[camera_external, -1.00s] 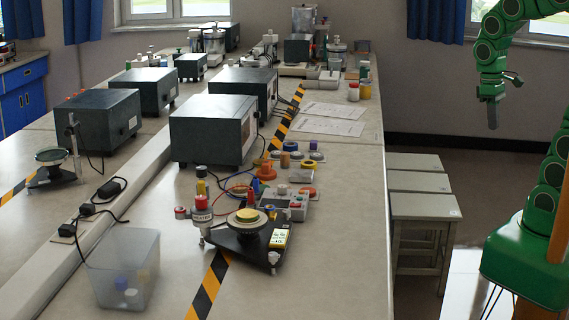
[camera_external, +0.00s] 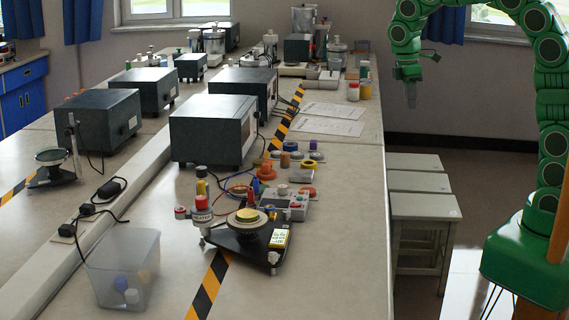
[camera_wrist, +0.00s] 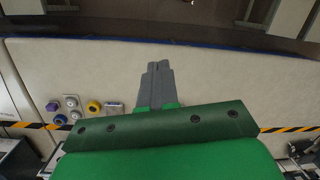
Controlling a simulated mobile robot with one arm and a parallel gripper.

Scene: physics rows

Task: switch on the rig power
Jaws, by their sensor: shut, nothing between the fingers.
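The rig stands on the near part of the bench in the external view. My gripper (camera_external: 411,97) is shut and empty, pointing down, high in the air to the right of the bench and well apart from the rig. In the wrist view its shut fingers (camera_wrist: 157,70) show over pale bench surface.
Several coloured round parts (camera_external: 290,160) lie behind the control box. A dark instrument box (camera_external: 212,130) stands behind left, a clear bin (camera_external: 123,265) front left. Stools (camera_external: 424,205) stand along the bench's right side. The bench's front right is clear.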

